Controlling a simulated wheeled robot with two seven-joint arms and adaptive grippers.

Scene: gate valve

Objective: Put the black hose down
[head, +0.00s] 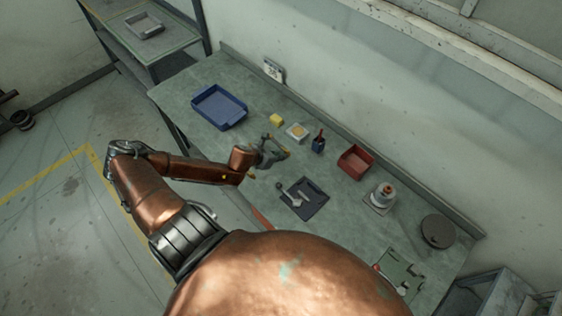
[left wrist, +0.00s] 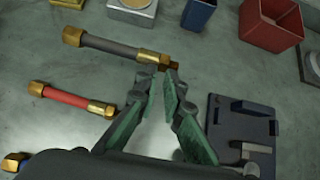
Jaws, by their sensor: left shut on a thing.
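The black hose (left wrist: 112,47) shows in the left wrist view as a dark tube with brass fittings at both ends. My left gripper (left wrist: 172,75) is shut on the brass end at its right. The hose reaches out to the left from the fingertips. I cannot tell whether it touches the bench. In the head view my left gripper (head: 274,152) is over the middle of the grey-green bench (head: 215,150), and the hose is too small there to make out. My right gripper is not in view.
A red hose (left wrist: 68,97) with brass ends lies nearby. A blue tray (head: 220,107), yellow block (head: 276,120), blue holder (head: 319,144) and red bin (head: 355,161) stand on the bench.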

